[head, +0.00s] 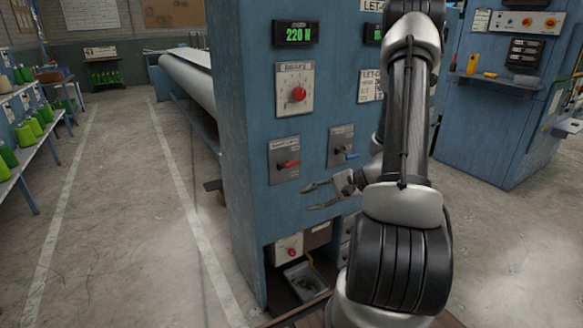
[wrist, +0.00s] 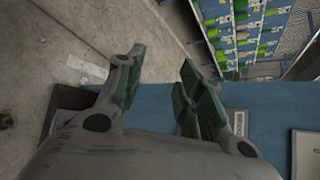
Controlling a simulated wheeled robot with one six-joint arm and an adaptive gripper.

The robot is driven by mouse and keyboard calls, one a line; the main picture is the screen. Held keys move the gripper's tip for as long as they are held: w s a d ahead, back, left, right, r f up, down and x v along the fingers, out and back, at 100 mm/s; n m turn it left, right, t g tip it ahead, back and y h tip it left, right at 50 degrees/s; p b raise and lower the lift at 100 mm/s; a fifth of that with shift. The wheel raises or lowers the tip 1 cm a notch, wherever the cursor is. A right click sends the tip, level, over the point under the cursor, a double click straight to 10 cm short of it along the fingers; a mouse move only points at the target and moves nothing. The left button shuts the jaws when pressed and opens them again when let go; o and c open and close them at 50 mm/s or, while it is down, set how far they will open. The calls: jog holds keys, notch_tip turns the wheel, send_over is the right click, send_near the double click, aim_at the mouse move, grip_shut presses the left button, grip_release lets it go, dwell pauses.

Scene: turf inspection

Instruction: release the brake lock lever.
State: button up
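Two levers sit on grey plates on the front of the blue machine cabinet (head: 250,120). The left one is a red-handled lever (head: 288,163), the right one a blue-handled lever (head: 347,155).
A red knob (head: 298,94) and a green "220 N" display (head: 295,34) are above the levers. A long roller (head: 188,85) extends behind. The aisle floor at left is clear.

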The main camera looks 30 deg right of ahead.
aim_at(295, 164)
jog(key=w+d+r+t+h, duration=0.2)
jog(key=w+d+t, duration=0.15)
jog(key=w, duration=0.35)
jog(key=w+d+r+t+h, duration=0.1)
jog(key=w+d+t, duration=0.25)
jog(key=w, duration=0.25)
jog(key=shift+n, duration=0.3)
jog(key=x, duration=0.7)
jog(key=shift+w+a, duration=0.2)
jog(key=shift+a, duration=0.05)
jog(key=shift+c, duration=0.2)
grip_shut()
